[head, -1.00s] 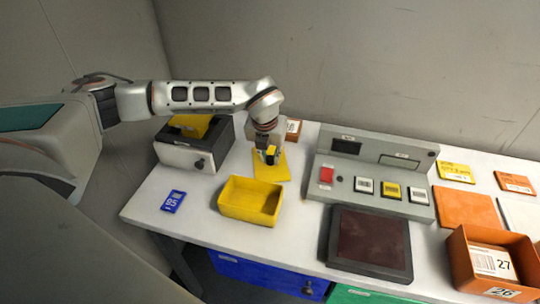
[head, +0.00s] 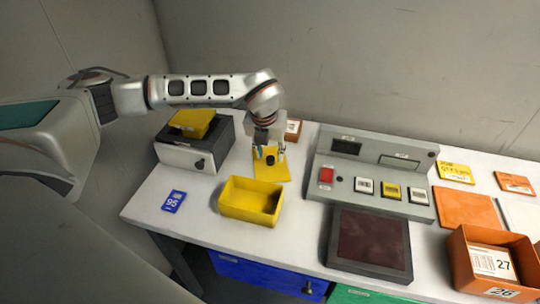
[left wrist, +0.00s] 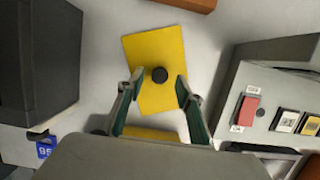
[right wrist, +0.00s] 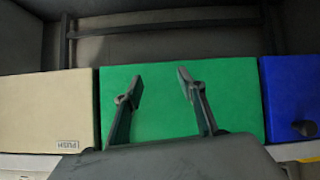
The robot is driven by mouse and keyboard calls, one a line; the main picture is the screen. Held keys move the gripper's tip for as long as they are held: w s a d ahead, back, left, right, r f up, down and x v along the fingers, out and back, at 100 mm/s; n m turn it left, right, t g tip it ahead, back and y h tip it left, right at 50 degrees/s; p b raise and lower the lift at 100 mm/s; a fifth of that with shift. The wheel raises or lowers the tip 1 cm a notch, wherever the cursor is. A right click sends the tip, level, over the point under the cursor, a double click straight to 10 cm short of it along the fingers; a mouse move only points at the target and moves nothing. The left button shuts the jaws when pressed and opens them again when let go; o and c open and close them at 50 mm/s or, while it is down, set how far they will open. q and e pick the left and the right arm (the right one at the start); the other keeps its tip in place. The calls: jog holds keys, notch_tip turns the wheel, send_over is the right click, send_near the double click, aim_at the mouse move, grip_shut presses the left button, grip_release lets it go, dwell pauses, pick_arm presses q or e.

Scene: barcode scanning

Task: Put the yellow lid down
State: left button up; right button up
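The yellow lid (head: 273,170) lies flat on the white table behind the yellow box; it also shows in the left wrist view (left wrist: 150,50). It is a flat yellow plate with a round black knob (left wrist: 160,75). My left gripper (head: 268,155) is just above the lid. Its fingers are spread wide on either side of the knob and apart from it, as the left wrist view shows (left wrist: 156,88). My right gripper (right wrist: 160,85) is open and empty, facing the green drawer front; it is not in the head view.
The open yellow box (head: 245,205) stands in front of the lid. A grey box (head: 180,155) with a yellow piece on top stands left. A grey button panel (head: 345,180) is right, with a dark pad (head: 368,245) before it. A blue tag (head: 174,201) lies front left.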

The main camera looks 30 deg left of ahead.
aim_at(267, 171)
pick_arm(q)
jog(key=v, duration=1)
